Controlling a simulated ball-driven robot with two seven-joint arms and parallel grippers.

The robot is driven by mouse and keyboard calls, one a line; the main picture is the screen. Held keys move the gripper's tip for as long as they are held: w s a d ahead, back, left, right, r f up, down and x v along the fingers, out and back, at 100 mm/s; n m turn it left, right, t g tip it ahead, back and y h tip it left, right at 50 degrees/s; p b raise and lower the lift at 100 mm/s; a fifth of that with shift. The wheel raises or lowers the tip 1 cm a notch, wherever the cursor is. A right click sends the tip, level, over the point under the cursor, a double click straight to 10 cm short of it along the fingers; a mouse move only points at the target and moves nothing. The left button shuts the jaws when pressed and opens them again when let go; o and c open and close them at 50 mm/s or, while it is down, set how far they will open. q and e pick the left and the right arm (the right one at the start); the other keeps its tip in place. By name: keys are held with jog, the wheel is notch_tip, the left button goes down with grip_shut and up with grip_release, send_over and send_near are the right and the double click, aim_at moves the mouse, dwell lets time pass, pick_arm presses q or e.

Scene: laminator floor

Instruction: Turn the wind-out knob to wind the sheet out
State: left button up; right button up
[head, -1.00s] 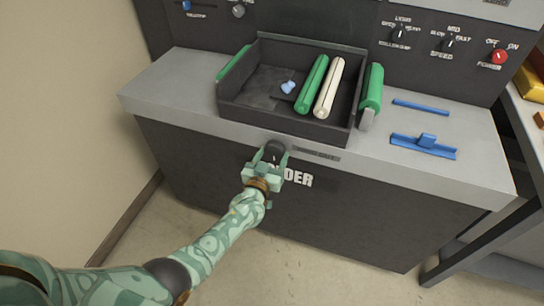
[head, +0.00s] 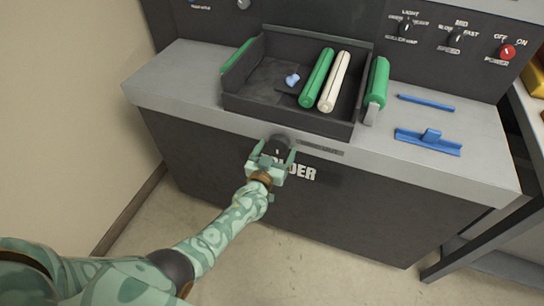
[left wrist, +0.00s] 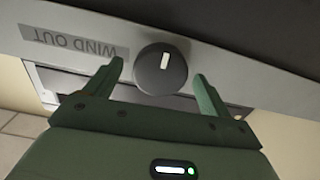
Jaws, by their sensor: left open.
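The wind-out knob (head: 281,144) is dark and round, on the front edge of the grey counter. In the left wrist view the knob (left wrist: 162,69) shows a white mark and sits beside the upside-down "WIND OUT" label (left wrist: 73,42). My left gripper (head: 276,157) is open in front of the knob. In the left wrist view its fingers (left wrist: 158,84) stand apart on either side of the knob, with gaps visible between them and it. A green roller and a cream roller (head: 334,82) lie in the dark tray above. My right gripper is not in view.
The dark tray (head: 290,114) sits on the counter (head: 190,87) above the knob. A blue handled tool (head: 428,142) and a blue bar (head: 426,102) lie to the right. A red power knob (head: 507,52) is on the back panel. Floor in front is clear.

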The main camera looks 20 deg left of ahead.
pick_arm(q)
jog(key=shift+s, duration=0.45)
jog(key=s+p, duration=0.4)
jog(key=s, duration=1.1)
jog(key=shift+s+a, duration=0.2)
jog(key=shift+a, duration=0.1)
